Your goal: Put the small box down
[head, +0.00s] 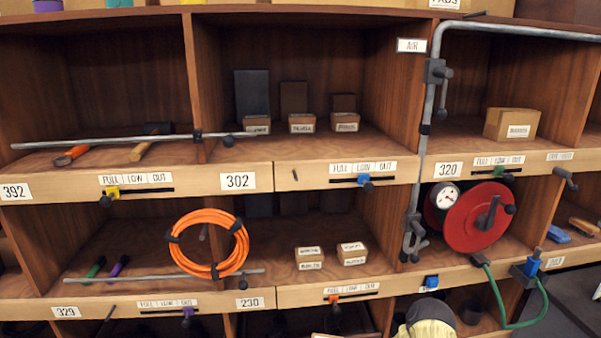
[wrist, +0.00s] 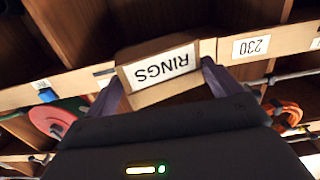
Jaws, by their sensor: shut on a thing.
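My gripper (wrist: 163,78) is shut on a small cardboard box (wrist: 168,93) in the wrist view, one dark finger on each side. The box has a white label reading RINGS, upside down in this picture. It appears in front of a light wooden shelf lip with a 230 tag (wrist: 251,47). I cannot tell whether its underside touches anything. I cannot make out my gripper or the held box in the head view. There, small labelled boxes (head: 309,259) (head: 353,254) stand in the lower middle compartment, with bare shelf around them.
Three boxes (head: 302,123) stand in the upper middle compartment, a larger carton (head: 511,124) at upper right. An orange hose coil (head: 208,243) and a metal rod (head: 160,277) lie across the lower left front. A pipe (head: 428,130) and red reel (head: 478,217) block the right.

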